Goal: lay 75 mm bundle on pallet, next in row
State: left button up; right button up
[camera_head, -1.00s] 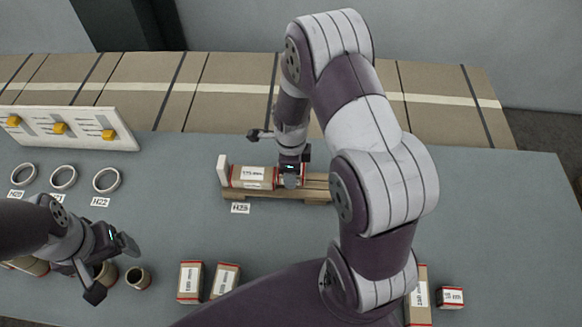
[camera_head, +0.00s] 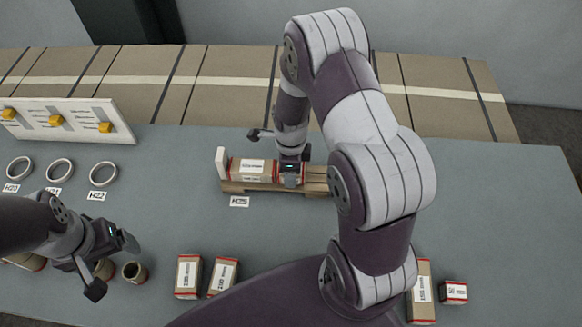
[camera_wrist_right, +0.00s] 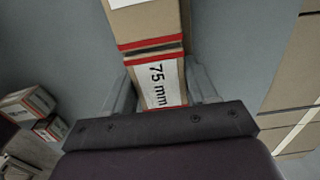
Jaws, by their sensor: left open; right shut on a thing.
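My right gripper (camera_wrist_right: 165,95) is shut on the 75 mm bundle (camera_wrist_right: 159,78), a short kraft block with a red end band and white label. In the head view it is over the wooden pallet (camera_head: 232,187), and fingers and wrist hide most of the bundle. A longer labelled kraft bundle (camera_head: 251,169) lies on the pallet between a white end block (camera_head: 221,162) and the held one. The right wrist view shows the two lined up end to end, with a dark strip between their red bands; I cannot tell whether they touch. My left gripper (camera_head: 112,266) is open and empty at lower left.
Two upright bundles (camera_head: 188,277) (camera_head: 223,277) stand at the front, and a tall one (camera_head: 422,292) and a small one (camera_head: 453,292) at right. White rings (camera_head: 104,174) and a panel with yellow knobs (camera_head: 70,122) are at left. The pallet's right end is partly behind my right arm.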

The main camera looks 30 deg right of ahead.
jog(key=o, duration=1.5)
notch_tip(320, 180, up, 13)
jog(key=shift+f+b, duration=0.2)
jog(key=shift+b, duration=0.4)
